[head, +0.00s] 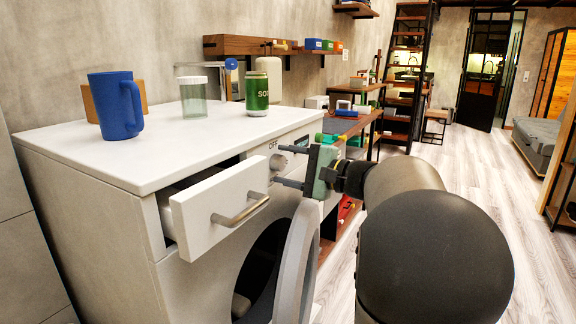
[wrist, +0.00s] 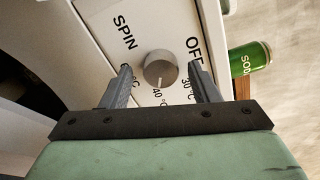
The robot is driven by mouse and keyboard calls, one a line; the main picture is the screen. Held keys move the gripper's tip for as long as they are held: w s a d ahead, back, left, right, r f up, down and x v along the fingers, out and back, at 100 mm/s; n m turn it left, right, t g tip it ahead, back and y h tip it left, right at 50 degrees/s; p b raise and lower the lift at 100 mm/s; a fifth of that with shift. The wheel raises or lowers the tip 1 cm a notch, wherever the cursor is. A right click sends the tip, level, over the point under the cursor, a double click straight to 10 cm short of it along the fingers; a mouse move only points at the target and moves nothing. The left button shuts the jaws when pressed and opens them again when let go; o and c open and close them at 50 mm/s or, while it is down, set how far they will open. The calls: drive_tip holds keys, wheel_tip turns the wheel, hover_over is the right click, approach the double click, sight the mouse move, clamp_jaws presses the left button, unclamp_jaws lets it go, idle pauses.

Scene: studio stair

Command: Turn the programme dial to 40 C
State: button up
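The grey round programme dial (head: 278,162) is on the white front panel of the washing machine (head: 95,205), to the right of the open drawer. In the wrist view the dial (wrist: 160,68) sits among the printed labels SPIN, OFF, 30 C and 40 C; another label is partly hidden by a finger. A small mark on its rim seems to face the 40 C label. My gripper (wrist: 160,75) is open and empty, one finger on each side of the dial, with gaps showing. In the head view my gripper (head: 279,166) reaches the panel from the right.
The pulled-out drawer (head: 215,212) with a metal handle juts out left of the dial. The open round door (head: 297,260) stands below my gripper. A blue mug (head: 117,105), a lidded jar (head: 193,98) and a green soda can (head: 257,93) stand on top.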

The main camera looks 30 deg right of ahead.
drive_tip(key=p+v, duration=0.1)
drive_tip(key=v, duration=1.6)
drive_tip(key=shift+s+p, duration=0.2)
drive_tip(key=shift+p, duration=0.15)
drive_tip(key=shift+d, duration=0.1)
